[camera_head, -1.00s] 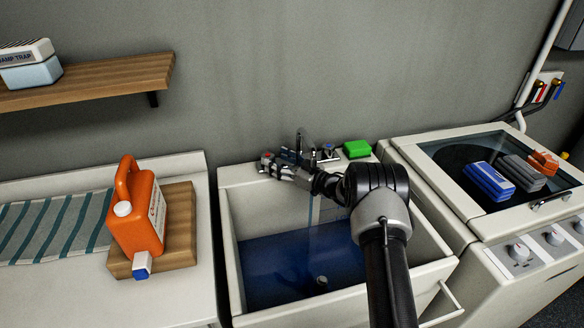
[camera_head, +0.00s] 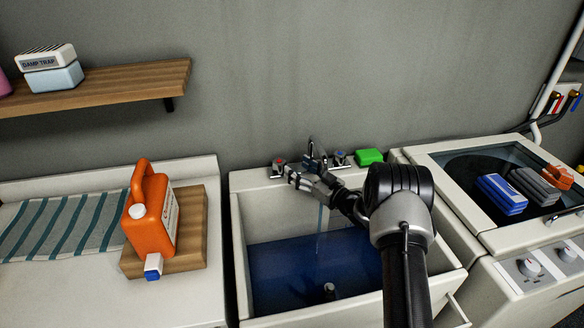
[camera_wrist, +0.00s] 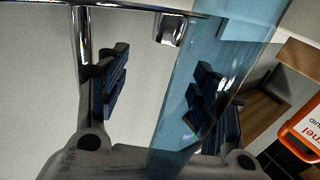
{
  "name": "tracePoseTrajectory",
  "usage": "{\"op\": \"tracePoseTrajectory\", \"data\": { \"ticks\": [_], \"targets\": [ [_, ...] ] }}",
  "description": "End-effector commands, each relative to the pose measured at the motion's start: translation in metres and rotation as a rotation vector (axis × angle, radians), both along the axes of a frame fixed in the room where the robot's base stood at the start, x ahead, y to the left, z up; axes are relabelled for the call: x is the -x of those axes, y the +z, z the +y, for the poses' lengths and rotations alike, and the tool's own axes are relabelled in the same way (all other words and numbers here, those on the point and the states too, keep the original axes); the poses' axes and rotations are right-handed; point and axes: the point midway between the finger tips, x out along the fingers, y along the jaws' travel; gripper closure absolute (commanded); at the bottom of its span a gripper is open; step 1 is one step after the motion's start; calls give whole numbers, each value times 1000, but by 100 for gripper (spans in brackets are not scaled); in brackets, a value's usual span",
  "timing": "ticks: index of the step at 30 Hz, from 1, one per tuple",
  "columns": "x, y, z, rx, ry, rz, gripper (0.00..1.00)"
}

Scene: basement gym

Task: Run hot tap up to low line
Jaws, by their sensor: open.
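The white sink (camera_head: 238,225) holds blue-tinted water (camera_head: 285,270). A thin stream (camera_head: 319,235) falls from the chrome spout (camera_head: 311,146) into it. The red-marked hot tap (camera_head: 279,166) is at the left of the spout and the blue-marked tap (camera_head: 340,159) at the right. My gripper (camera_head: 301,170) is open and empty, just right of the hot tap and in front of the spout. I cannot make out a low line; my arm hides part of the sink.
A green block (camera_head: 369,156) sits on the sink's back ledge. An orange jug (camera_head: 150,215) stands on a wooden board (camera_head: 192,235) on the left counter. A glass-topped machine (camera_head: 455,150) with blue and grey blocks is on the right. A wooden shelf (camera_head: 120,88) is above left.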

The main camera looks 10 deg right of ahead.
Motion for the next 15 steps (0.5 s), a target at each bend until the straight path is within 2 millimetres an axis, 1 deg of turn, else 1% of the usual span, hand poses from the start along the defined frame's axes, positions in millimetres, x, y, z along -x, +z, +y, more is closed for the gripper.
{"op": "tracePoseTrajectory", "data": {
  "ticks": [1,3,7,11,15],
  "targets": [
    [-8,11,18,-25,-34,-14,40],
    [-20,20,34,-58,-110,-38,40],
    [-34,27,58,-101,-275,-61,40],
    [-35,23,74,-112,-432,-55,40],
    [-24,14,87,-99,-591,-31,40]
  ]
}}
